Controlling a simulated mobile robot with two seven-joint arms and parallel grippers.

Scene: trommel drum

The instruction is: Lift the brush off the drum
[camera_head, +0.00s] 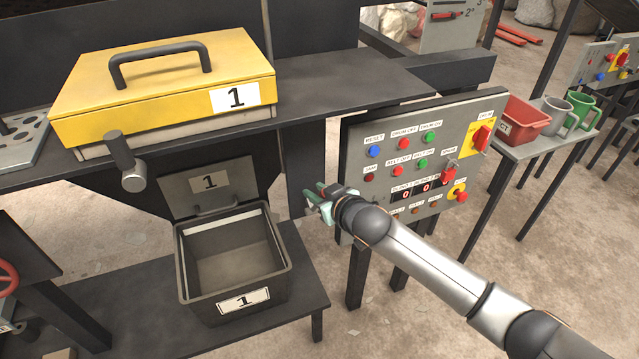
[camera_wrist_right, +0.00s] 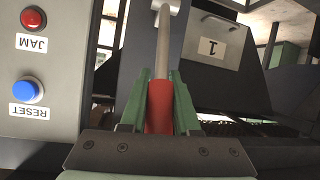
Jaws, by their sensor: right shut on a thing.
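My right gripper (camera_head: 316,197) is left of the control panel, above the gap between the panel and the lower bin. In the right wrist view its green fingers (camera_wrist_right: 159,105) are shut around a red handle (camera_wrist_right: 159,108). A pale grey rod (camera_wrist_right: 165,38) runs on from this handle, away from the gripper. The handle is hidden in the head view. I cannot make out the brush or the drum. My left gripper is not in view.
The control panel (camera_head: 362,187), with buttons and switches, is close to the right gripper. An open grey bin (camera_head: 283,285) marked 1 stands on a low shelf. A yellow-lidded box (camera_head: 90,85) is above it. A red tub (camera_head: 527,118) and mugs are on a side table.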

